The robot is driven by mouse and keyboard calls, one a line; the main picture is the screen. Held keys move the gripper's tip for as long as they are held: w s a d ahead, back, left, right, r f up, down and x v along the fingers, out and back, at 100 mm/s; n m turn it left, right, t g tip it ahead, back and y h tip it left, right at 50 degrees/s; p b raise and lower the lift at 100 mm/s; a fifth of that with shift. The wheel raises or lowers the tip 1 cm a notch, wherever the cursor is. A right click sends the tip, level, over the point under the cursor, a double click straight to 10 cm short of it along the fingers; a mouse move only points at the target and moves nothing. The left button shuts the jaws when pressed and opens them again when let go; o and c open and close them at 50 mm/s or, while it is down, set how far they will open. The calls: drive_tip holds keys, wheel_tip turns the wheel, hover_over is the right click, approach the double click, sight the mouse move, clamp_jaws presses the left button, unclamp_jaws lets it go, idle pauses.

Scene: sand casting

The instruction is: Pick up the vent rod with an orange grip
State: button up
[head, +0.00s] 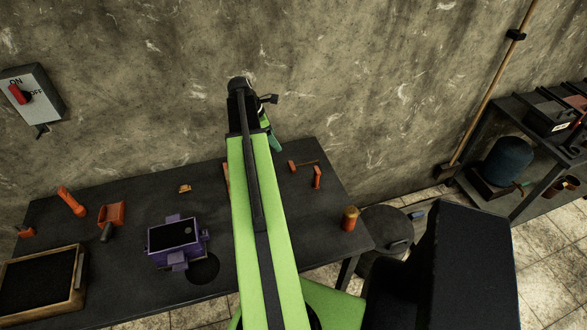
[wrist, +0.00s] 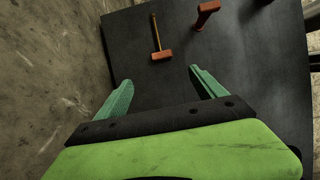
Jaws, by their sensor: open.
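A thin brass-coloured rod with an orange block-like grip (head: 293,166) lies on the dark table near its back edge, right of my arm; it looks like the vent rod. In the wrist view the orange grip (wrist: 162,55) is ahead of the fingertips, and the thin rod runs away from it towards the top. My gripper (wrist: 160,76) is open and empty, its two green fingers apart, with the grip just beyond the gap. In the head view my gripper (head: 274,145) shows only partly, near the wall and mostly hidden by my arm.
An orange can (head: 350,219) stands at the table's right. A purple flask (head: 176,243) and wooden tray (head: 78,270) are left. The wall is close behind.

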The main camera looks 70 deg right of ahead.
drive_tip(key=b, duration=1.1)
hover_over(292, 165)
drive_tip(key=w+a, duration=0.2)
drive_tip(key=f, duration=1.1)
drive_tip(key=shift+w+d+f, duration=0.2)
drive_tip(key=shift+s+d, duration=0.1)
drive_tip(key=b+x, duration=0.5)
drive_tip(key=shift+s+d, duration=0.1)
drive_tip(key=shift+s, duration=0.35)
drive_tip(key=shift+r, duration=0.15)
drive_tip(key=c, duration=1.5)
wheel_tip(292, 165, up, 10)
drive_tip(key=p, duration=1)
drive_tip(key=shift+r+p, duration=0.15)
drive_tip(key=shift+p, duration=0.15)
